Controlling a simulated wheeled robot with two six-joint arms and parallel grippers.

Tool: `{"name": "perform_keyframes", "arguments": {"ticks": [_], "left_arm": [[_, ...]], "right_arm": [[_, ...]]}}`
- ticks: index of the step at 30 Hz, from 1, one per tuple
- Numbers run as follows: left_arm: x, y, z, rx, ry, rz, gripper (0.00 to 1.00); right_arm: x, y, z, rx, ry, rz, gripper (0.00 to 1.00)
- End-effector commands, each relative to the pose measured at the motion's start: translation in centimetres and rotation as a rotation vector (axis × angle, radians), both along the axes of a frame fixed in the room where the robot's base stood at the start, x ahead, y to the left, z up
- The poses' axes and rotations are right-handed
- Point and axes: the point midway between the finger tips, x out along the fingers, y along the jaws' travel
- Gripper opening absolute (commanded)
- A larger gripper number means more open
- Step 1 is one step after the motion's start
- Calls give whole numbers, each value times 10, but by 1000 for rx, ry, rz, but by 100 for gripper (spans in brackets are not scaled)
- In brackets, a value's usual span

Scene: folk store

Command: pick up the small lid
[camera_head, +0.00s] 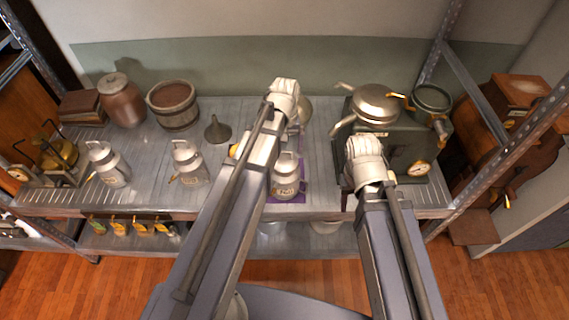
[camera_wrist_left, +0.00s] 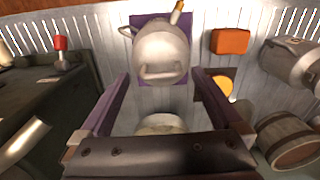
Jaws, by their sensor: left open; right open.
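A pale round piece (camera_wrist_left: 160,124), which looks like the small lid, lies between the bases of my left gripper's fingers in the left wrist view. The gripper body hides part of it. A tan round thing (camera_head: 304,110) behind my left gripper (camera_head: 285,92) in the head view may be the same piece. The left gripper is open, its two purple-sided fingers (camera_wrist_left: 161,76) wide apart with nothing held. A metal milk can (camera_head: 286,182) stands on a purple mat (camera_wrist_left: 137,20) in front of it. My right gripper (camera_head: 366,160) is over the green stove's front, its fingers hidden.
The green stove (camera_head: 402,150) with a lidded pot (camera_head: 376,104) stands at right. A wooden tub (camera_head: 174,108), a brown jar (camera_head: 121,100), a funnel (camera_head: 217,131) and two more milk cans (camera_head: 188,163) stand at left. An orange box (camera_wrist_left: 230,41) lies beside the mat.

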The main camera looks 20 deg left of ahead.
Motion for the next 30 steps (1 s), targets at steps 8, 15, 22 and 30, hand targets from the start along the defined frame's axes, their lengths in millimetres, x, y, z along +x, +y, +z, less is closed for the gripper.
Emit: {"name": "perform_keyframes", "arguments": {"ticks": [8,15,22,30], "left_arm": [[-1,2,-36,0,0,0,100],[-1,2,-34,0,0,0,100],[-1,1,-34,0,0,0,78],[-1,2,-34,0,0,0,47]], "right_arm": [[0,0,-36,0,0,0,50],[0,0,-34,0,0,0,50],[0,0,-34,0,0,0,50],[0,0,-34,0,0,0,50]]}}
